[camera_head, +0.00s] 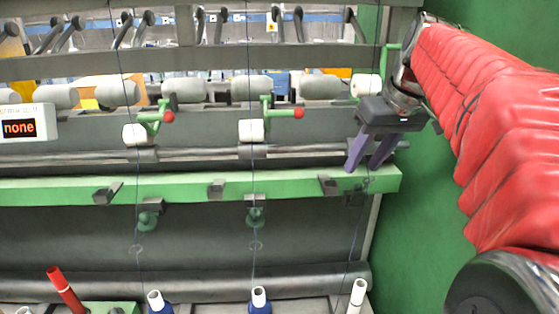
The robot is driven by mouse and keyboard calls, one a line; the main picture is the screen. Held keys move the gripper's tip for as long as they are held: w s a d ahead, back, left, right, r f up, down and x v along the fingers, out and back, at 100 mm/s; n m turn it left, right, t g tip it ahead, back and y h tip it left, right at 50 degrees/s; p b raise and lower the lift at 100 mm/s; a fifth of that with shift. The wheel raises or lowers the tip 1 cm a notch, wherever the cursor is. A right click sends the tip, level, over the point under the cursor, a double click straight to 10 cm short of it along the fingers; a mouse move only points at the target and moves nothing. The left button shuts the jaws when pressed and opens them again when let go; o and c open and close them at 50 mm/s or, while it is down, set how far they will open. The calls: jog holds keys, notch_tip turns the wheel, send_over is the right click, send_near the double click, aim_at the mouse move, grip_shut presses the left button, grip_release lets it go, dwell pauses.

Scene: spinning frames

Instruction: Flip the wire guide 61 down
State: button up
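My gripper (363,168) is at the upper right, pointing down, with two purple fingers apart and nothing visible between them. Its tips are in front of the right end of the green rail (270,183), just above and right of a dark clip-like guide (327,185). Two similar dark guides are farther left on the rail, one in the middle (216,189) and one at the left (107,193). No number is readable, so I cannot tell which part is wire guide 61. I cannot tell whether the fingers touch the rail or the thread there.
Green levers with red knobs, one left (168,117) and one right (298,113), stick out above the rail. Thin threads run down to bobbins (259,299) below. A green wall (425,220) stands at the right.

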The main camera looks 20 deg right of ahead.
aim_at(359, 185)
jog(key=d+r, duration=0.2)
jog(key=d, duration=0.4)
jog(key=shift+w+r, duration=0.2)
jog(key=shift+w, duration=0.25)
jog(key=shift+d, duration=0.1)
jog(key=x, duration=1.4)
jog(key=shift+c, duration=0.4)
grip_shut()
jog(key=shift+a, duration=0.25)
